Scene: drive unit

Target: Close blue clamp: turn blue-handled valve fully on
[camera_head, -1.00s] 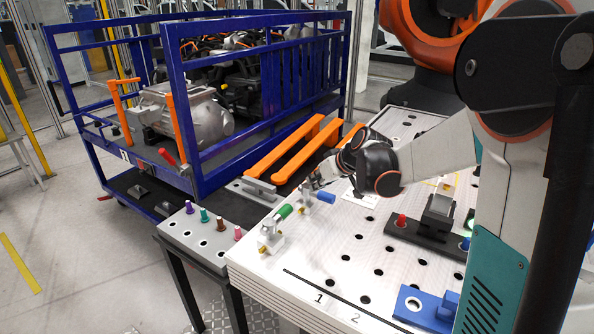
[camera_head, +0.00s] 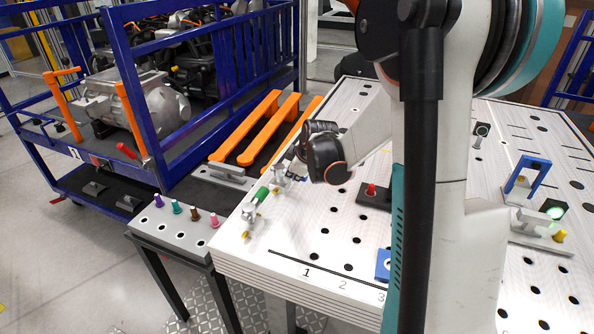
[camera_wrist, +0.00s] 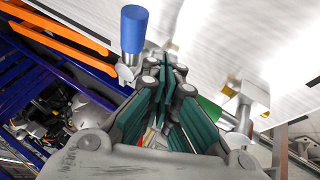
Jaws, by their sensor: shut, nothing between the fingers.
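The blue-handled clamp shows in the wrist view as a blue cylindrical grip (camera_wrist: 133,30) on a metal body, just left of my fingertips. In the head view it is small and largely covered by my wrist, so how far its handle is turned is hard to tell. My gripper (camera_wrist: 170,75) is shut and empty, its teal finger pads together, close beside the clamp. In the head view my gripper (camera_head: 289,174) is at the left edge of the white table. A green-handled clamp (camera_head: 262,194) stands nearer the front; its green grip (camera_wrist: 210,108) lies right of my fingers.
The white perforated table (camera_head: 318,222) has a black block with a red knob (camera_head: 371,189). A grey stand with colored pegs (camera_head: 176,235) adjoins it at left. Orange bars (camera_head: 262,130) and the blue cart (camera_head: 180,100) lie beyond the left edge.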

